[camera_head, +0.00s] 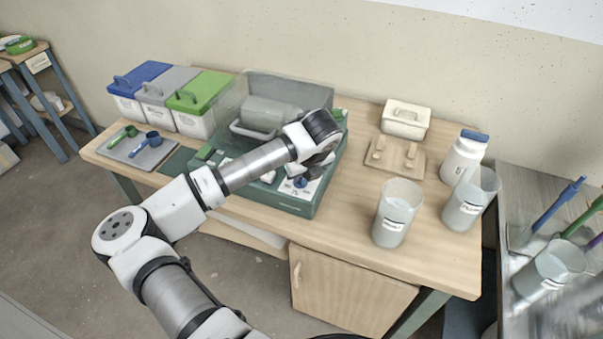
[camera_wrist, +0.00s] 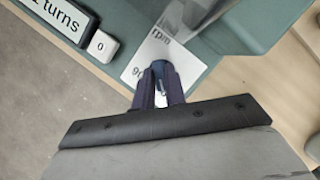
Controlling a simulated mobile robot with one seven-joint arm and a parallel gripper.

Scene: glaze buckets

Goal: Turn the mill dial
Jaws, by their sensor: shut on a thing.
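The mill (camera_head: 290,203) is a green-based machine with a clear cover and a pale drum, standing on the wooden table. Its blue dial (camera_head: 301,182) is on the front panel. In the wrist view the dial (camera_wrist: 159,66) shows between my fingertips, over a white plate (camera_wrist: 140,72) marked "rpm" and partly readable "90". My gripper (camera_wrist: 160,82) is shut on the dial, and the fingers hide most of it. In the head view my gripper (camera_head: 303,172) comes down on the mill's front right part. The dial's pointer direction cannot be told.
A "turns" label (camera_wrist: 60,15) and a "0" button (camera_wrist: 100,45) lie left of the dial. Lidded bins (camera_head: 205,95) stand left of the mill. The table's front middle is clear.

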